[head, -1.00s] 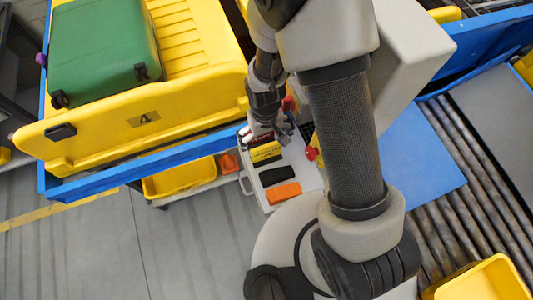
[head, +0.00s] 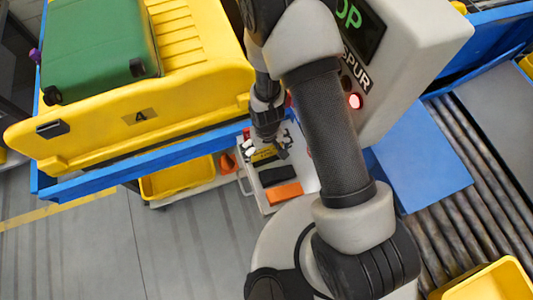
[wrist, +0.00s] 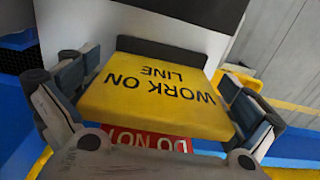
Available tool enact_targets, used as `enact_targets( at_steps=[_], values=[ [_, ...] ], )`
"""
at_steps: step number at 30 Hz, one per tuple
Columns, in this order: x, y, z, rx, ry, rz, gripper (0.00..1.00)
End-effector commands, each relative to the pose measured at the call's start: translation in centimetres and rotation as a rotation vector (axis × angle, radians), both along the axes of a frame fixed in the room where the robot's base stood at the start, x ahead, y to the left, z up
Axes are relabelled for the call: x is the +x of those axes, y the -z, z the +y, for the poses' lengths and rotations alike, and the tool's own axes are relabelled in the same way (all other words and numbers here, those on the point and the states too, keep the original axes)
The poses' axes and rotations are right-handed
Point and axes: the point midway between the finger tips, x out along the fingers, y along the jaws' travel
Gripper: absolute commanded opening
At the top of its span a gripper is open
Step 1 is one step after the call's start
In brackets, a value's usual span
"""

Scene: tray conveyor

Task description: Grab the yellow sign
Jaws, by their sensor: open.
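The yellow sign (wrist: 158,98) with black lettering "WORK ON LINE" fills the middle of the wrist view. Its lettering is upside down there. A red part marked "DO NOT" (wrist: 140,139) shows along its near edge. My gripper (wrist: 162,92) is open, with one finger on each side of the sign and visible gaps. I cannot tell whether either finger touches it. In the head view, my gripper (head: 268,148) is over the light tray (head: 249,186), and the yellow sign (head: 263,155) is partly hidden beneath it.
A black block (head: 277,176) and an orange block (head: 284,194) lie in the tray beside the sign. A yellow bin (head: 178,180) stands to the left. Rollers (head: 470,190) lie right.

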Motion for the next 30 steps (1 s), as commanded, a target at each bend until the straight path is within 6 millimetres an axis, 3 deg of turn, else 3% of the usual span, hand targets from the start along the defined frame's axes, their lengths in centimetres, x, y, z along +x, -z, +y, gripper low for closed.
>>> enact_targets(
  at_steps=[2, 18, 30],
  values=[
    [0.00, -0.05, 0.00, 0.000, 0.000, 0.000, 1.00],
    [-0.01, -0.07, 0.01, 0.000, 0.000, 0.000, 0.65],
    [0.50, -0.85, 0.00, 0.000, 0.001, 0.000, 0.65]
  ],
)
